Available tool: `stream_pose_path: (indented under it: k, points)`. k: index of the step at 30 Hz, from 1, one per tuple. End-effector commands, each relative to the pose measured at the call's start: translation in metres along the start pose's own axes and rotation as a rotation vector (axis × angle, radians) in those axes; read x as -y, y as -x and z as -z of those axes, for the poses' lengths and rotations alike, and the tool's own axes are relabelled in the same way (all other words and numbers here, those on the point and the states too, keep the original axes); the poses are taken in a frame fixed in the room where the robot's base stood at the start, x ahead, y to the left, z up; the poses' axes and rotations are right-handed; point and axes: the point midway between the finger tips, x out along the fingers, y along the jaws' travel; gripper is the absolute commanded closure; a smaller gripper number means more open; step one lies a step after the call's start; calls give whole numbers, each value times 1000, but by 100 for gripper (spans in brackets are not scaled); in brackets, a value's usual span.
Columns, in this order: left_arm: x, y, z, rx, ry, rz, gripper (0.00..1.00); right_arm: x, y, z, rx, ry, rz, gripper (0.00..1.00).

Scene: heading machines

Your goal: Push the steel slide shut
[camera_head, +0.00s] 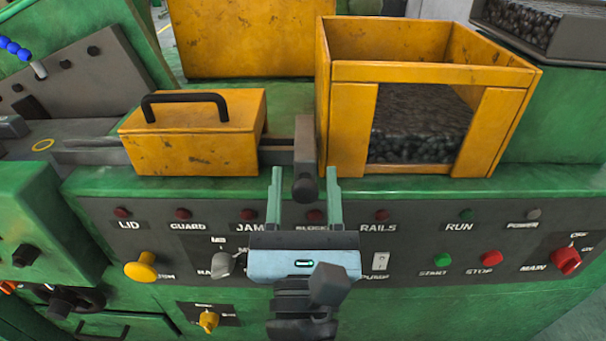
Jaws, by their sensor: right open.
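The steel slide (304,138) is a grey upright plate between the yellow box with the black handle and the open yellow bin. A grey bar reaches from it to the left, towards the yellow box, and a dark knob (305,187) sticks out at its lower front. My right gripper (304,180) is open, with one green finger on each side of the knob. I see gaps between the fingers and the knob; contact cannot be made out. My left gripper is not in view.
The yellow box (195,143) stands left of the slide, and the yellow bin (348,128) with dark small parts stands close on its right. Below is a control panel (400,240) with lamps, buttons and knobs, behind my gripper's body.

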Motion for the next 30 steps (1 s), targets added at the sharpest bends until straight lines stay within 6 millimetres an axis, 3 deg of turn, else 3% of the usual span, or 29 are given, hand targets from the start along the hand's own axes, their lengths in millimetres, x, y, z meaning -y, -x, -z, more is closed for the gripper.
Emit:
stream_pose_path:
  k: [6,17,23,30]
  points:
    - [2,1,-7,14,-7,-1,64,0,0,1,-2,0,0,52]
    - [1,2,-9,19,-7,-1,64,0,0,1,-2,0,0,99]
    - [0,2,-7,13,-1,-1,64,0,-2,2,-3,0,1,100]
    - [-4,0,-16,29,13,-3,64,0,-32,16,-4,0,4,100]
